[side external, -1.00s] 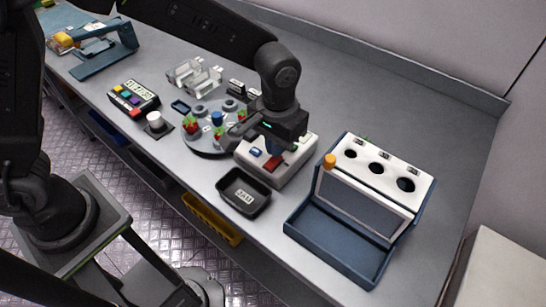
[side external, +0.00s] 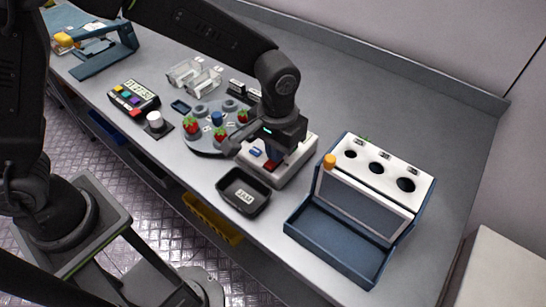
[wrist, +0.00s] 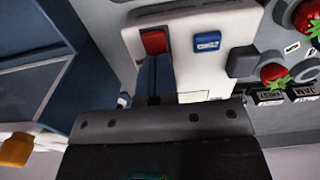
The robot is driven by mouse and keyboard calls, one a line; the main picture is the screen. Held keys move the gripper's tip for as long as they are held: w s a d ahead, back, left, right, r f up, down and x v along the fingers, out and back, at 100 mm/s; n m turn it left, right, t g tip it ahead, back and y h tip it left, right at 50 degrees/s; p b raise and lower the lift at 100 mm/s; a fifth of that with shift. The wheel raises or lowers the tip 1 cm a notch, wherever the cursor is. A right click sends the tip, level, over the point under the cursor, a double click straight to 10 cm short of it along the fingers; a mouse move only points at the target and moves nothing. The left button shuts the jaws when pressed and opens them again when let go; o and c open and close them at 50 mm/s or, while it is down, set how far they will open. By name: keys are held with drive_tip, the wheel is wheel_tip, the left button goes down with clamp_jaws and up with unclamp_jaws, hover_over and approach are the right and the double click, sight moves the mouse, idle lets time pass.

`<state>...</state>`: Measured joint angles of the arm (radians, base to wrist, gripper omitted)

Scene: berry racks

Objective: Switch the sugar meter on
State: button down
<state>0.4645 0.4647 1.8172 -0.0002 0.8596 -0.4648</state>
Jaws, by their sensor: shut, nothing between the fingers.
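The sugar meter is a white box (side external: 299,163) at the middle of the bench, with a red rocker switch (wrist: 154,42) and a blue button or label (wrist: 207,42) on its top. The blue part also shows in the side view (side external: 256,152). My gripper (wrist: 152,62) is shut and empty, its blue fingertips pointing at the near edge of the red switch. They look very close to it; I cannot tell whether they touch. In the side view my gripper (side external: 274,155) stands over the meter and hides part of its top.
A black tray labelled JAM (side external: 232,202) lies in front of the meter. A grey turntable (side external: 203,146) with strawberries stands to its left. A blue rack with a white holed top (side external: 424,178) and an orange knob (side external: 329,160) stands to the right. Bench behind is clear.

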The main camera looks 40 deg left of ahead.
drive_tip(key=shift+r, duration=3.45)
drive_tip(key=shift+a+r, duration=0.15)
drive_tip(key=s+a+r+t, duration=0.2)
drive_tip(key=s+a+r, duration=0.2)
drive_tip(key=s+a, duration=0.4)
drive_tip(key=s+a+r+t, duration=0.3)
drive_tip(key=s+a+r, duration=0.1)
drive_tip(key=s+a, duration=0.4)
drive_tip(key=shift+a+r+t, duration=0.3)
drive_tip(key=shift+a, duration=0.95)
